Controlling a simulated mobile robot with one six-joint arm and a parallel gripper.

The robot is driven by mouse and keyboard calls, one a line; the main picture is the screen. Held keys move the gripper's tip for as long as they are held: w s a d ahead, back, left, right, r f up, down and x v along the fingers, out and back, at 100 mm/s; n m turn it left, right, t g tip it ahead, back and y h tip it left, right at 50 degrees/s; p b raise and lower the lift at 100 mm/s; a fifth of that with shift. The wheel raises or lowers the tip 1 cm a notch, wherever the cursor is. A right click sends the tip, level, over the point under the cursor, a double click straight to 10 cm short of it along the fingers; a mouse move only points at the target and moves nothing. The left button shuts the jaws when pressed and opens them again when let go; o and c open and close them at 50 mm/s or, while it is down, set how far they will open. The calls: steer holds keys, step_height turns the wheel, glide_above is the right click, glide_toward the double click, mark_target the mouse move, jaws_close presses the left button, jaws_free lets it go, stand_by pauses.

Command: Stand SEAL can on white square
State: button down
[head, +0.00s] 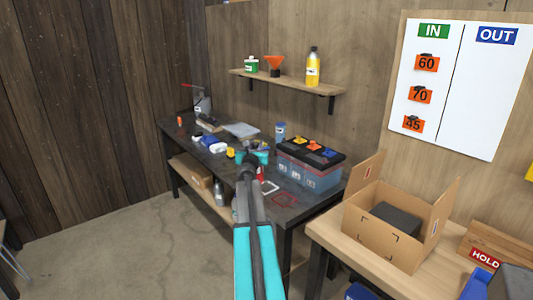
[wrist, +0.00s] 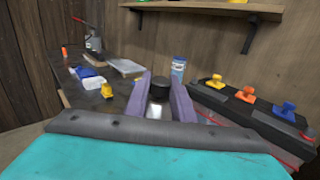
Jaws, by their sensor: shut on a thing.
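My gripper (wrist: 158,98) is shut on a can with a round black top (wrist: 158,87), its two purple fingers on either side. Its label is not readable, so I cannot tell whether it is the SEAL can. In the head view my gripper (head: 255,160) is over the dark bench, and a red part (head: 261,174) shows just below it. The white square (head: 271,187) lies on the bench top just right of and below the gripper, partly hidden by my arm. A blue and white can (head: 280,131) stands behind, near the wall; it also shows in the wrist view (wrist: 178,70).
A clear toolbox with a black lid (head: 311,163) stands right of the gripper. A red outline (head: 285,200) marks the bench near its front edge. Tools and boxes clutter the left of the bench. A wall shelf (head: 290,82) hangs above; an open carton (head: 390,228) stands at right.

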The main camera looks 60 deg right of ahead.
steer(key=shift+s+d+f, duration=0.1)
steer(key=shift+s+d, duration=1.05)
steer(key=shift+d, duration=0.05)
steer(key=shift+s+d+f+b, duration=0.15)
steer(key=shift+f+b, duration=0.25)
steer(key=shift+f, duration=0.2)
steer(key=shift+s+d+f+b, duration=0.2)
steer(key=shift+f+b, duration=0.15)
steer(key=shift+f, duration=0.3)
steer(key=shift+s+d+f+b, duration=0.15)
steer(key=shift+f+b, duration=0.25)
steer(key=shift+f, duration=0.3)
steer(key=c, duration=1.5)
jaws_free()
steer(key=shift+v, duration=6.1)
